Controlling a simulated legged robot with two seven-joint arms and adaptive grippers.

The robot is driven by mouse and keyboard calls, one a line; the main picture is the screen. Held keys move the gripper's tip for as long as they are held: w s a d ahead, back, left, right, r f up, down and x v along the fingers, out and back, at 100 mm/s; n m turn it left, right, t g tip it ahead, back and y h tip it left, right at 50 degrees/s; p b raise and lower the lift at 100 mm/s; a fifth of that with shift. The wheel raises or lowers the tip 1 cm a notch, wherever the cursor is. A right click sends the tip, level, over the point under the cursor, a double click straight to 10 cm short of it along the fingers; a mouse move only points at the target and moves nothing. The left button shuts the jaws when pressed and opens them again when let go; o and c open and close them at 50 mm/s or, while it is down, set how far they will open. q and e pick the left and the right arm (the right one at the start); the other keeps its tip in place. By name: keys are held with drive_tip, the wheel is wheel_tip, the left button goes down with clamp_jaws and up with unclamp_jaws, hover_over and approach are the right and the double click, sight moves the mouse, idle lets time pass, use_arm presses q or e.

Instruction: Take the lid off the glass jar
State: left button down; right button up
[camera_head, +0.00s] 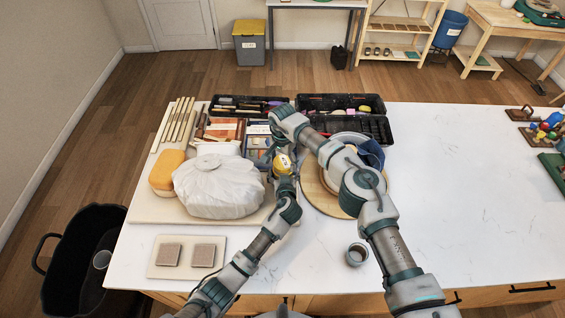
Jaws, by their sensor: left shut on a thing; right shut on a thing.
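The glass jar (284,163) is a small rounded thing with yellow and white on it, between my two grippers left of the round wooden board. My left gripper (285,175) reaches up from below and is shut on the jar. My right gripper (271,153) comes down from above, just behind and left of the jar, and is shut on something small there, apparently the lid. The lid is mostly hidden by the gripper, so I cannot tell whether it touches the jar.
A white wrapped bundle (218,186) and an orange sponge (166,171) lie to the left. Black tool trays (375,128) stand behind. The round wooden board (316,190) is under my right arm. A small grey cup (356,255) stands in front.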

sight(282, 163)
use_arm(q)
drive_tip(key=shift+f, duration=0.25)
use_arm(e)
drive_tip(key=shift+r, duration=0.35)
drive_tip(key=shift+s+a, duration=0.1)
drive_tip(key=shift+r, duration=0.1)
drive_tip(key=shift+r, duration=1.9)
use_arm(q)
drive_tip(key=shift+c, duration=1)
unclamp_jaws()
drive_tip(key=shift+o, duration=1)
drive_tip(key=shift+r, duration=0.1)
